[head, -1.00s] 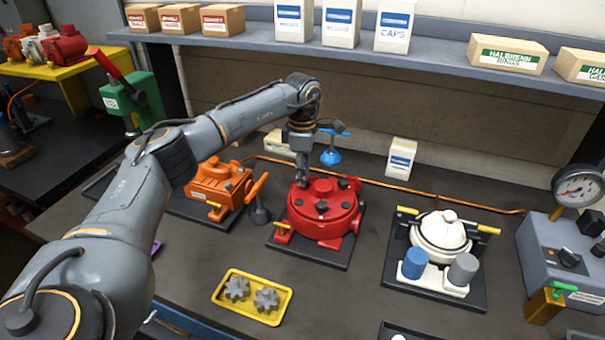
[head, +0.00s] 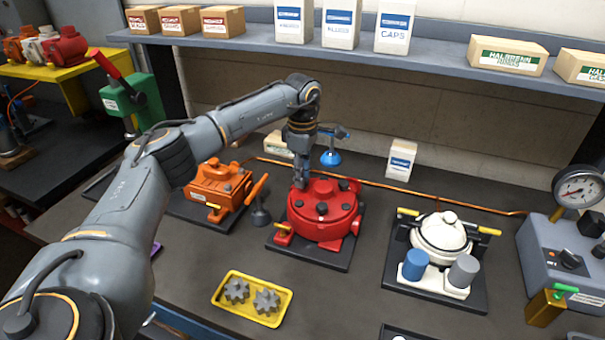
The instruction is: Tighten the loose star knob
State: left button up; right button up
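A red round motor housing (head: 325,222) sits on a dark square mat in the middle of the bench, with several dark knobs on its top. One dark knob (head: 320,208) shows near the middle of its lid. My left gripper (head: 300,184) points down at the back left of the red housing's top, touching or just above it. Its fingers are small and close together, and I cannot tell whether they hold a knob there. The spot under the fingertips is hidden. My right gripper is not in view.
An orange motor (head: 218,186) stands left of the red one, and a white motor (head: 440,236) stands to the right. A yellow tray (head: 219,299) holding grey gears lies in front. A gauge box (head: 553,262) stands at far right. A shelf (head: 430,50) with boxes runs behind.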

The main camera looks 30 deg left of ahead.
pick_arm(q)
jog(key=shift+o, duration=0.6)
jog(key=shift+r, duration=0.25)
notch_tip(320, 180, up, 12)
dwell(2.5)
